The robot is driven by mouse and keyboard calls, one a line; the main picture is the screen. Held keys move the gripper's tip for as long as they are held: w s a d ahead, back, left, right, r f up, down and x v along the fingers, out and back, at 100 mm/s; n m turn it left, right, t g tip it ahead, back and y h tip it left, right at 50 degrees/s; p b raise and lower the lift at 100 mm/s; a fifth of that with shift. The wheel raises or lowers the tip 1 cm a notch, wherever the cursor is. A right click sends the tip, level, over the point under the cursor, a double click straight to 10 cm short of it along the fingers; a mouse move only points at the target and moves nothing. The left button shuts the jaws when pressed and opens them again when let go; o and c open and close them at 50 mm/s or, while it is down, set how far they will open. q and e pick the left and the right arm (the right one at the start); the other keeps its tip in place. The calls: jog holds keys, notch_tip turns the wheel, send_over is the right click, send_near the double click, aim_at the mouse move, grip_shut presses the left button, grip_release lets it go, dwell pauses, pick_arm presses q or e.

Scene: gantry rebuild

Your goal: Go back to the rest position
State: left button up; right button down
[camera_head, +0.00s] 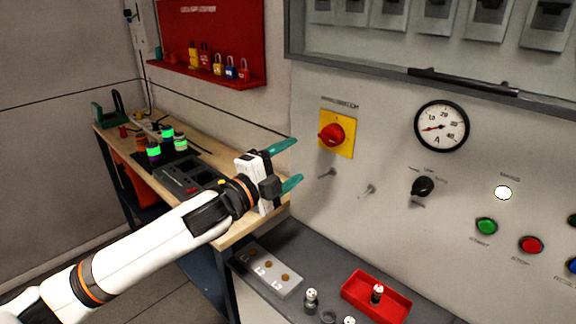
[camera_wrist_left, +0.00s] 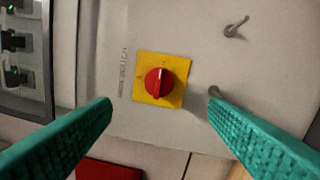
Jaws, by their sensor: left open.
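My left gripper (camera_head: 289,166) reaches in from the left in the head view, its two teal fingers spread and empty. It stands in front of the grey panel, left of and a little below the red rotary switch (camera_head: 332,134) on its yellow plate (camera_head: 346,143). The left wrist view shows the same red switch (camera_wrist_left: 159,83) ahead, between and beyond the open fingers (camera_wrist_left: 160,118). The fingers are apart from the switch. My right gripper is in neither view.
A wooden bench (camera_head: 240,229) with devices lies under my left arm. A red lock board (camera_head: 212,40) hangs behind. The grey panel carries a gauge (camera_head: 441,126), a black knob (camera_head: 422,187) and buttons. A red tray (camera_head: 393,304) sits on the ledge below.

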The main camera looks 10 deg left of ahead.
pick_arm(q)
jog(key=s+a+f+n+g+y, duration=0.1)
jog(key=s+f+n+g+y, duration=0.15)
jog(key=s+f+n, duration=0.55)
jog(key=s+a+f+n+g+y, duration=0.15)
jog(key=s+f+n+y, duration=0.25)
jog(key=f, duration=0.8)
jog(key=s+a+f+n+g+y, duration=0.1)
jog(key=s+a+f+n+g, duration=0.25)
jog(key=s, duration=0.45)
jog(key=s+a+f+n+g+y, duration=0.25)
jog(key=s+a+f, duration=0.2)
jog(key=s, duration=0.35)
jog(key=s+a+f+n+g+y, duration=0.1)
jog(key=s+a+f+n+g, duration=0.15)
jog(key=s+f, duration=0.7)
jog(key=f, duration=2.3)
jog(key=s+a+f+g, duration=0.1)
jog(key=s+a+f, duration=0.2)
jog(key=s+f, duration=1.2)
jog(key=shift+s+f+g, duration=0.15)
jog(key=shift+s+g, duration=0.2)
jog(key=shift+s, duration=0.1)
